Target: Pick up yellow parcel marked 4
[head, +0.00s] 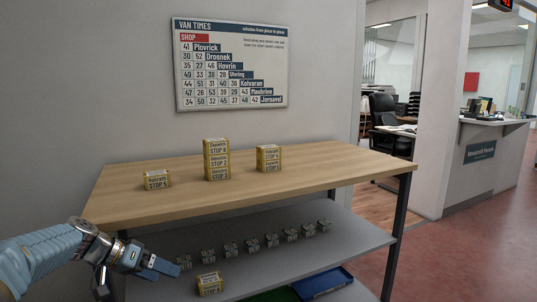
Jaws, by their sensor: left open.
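Yellow parcels stand on the wooden table top (330,172). The right stack has two parcels; its upper yellow parcel (268,154) seems to read STOP 4, though the print is small. The lower yellow parcel (268,166) of that stack is hard to read. A taller stack (217,160) of three stands in the middle, and a single parcel (157,180) marked STOP 5 is at the left. Another yellow parcel (210,284) lies on the lower shelf. My left gripper (136,277) is open and empty, low at the left front, apart from every parcel. My right gripper is out of view.
The grey lower shelf (340,235) holds a row of several small grey tags (252,244). A blue tray (325,284) and a green tray (275,295) show below it. The table top has free room between the stacks and at the right.

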